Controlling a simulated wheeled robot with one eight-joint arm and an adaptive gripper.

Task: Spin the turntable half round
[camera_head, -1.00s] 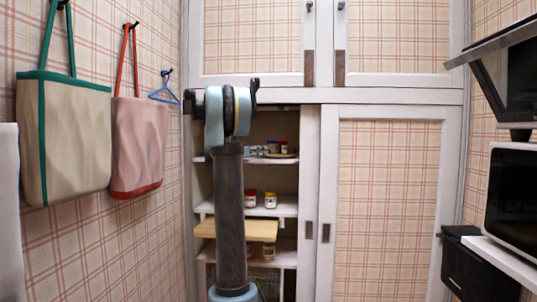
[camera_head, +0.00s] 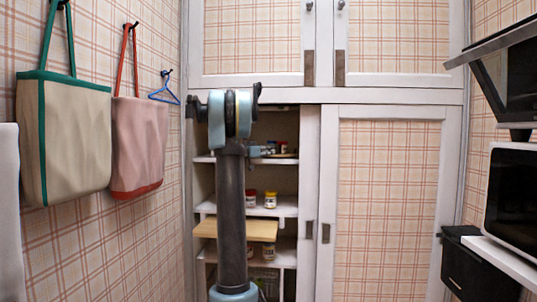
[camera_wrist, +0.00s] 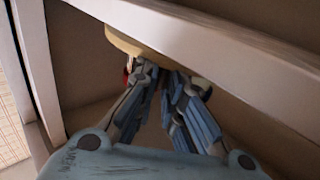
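The turntable appears as a tan round plate (camera_head: 285,156) on the upper open shelf of the cupboard, with small jars on it. In the wrist view its tan curved edge (camera_wrist: 124,41) shows beyond the fingers, partly cut off by a white board. A red item (camera_wrist: 126,76) and a pale round item (camera_wrist: 202,84) show behind the fingers. My gripper (camera_wrist: 163,76) points in at the turntable, its two fingers a little apart with nothing seen between them. I cannot tell whether they touch anything. In the head view my gripper (camera_head: 260,150) is small, at the shelf, partly behind my arm.
White shelf boards (camera_head: 287,208) lie below, with jars (camera_head: 270,200) and a protruding wooden board (camera_head: 262,230). A closed sliding door (camera_head: 390,210) covers the cupboard's right half. Bags (camera_head: 65,140) hang on the left wall; a microwave (camera_head: 515,195) stands at right.

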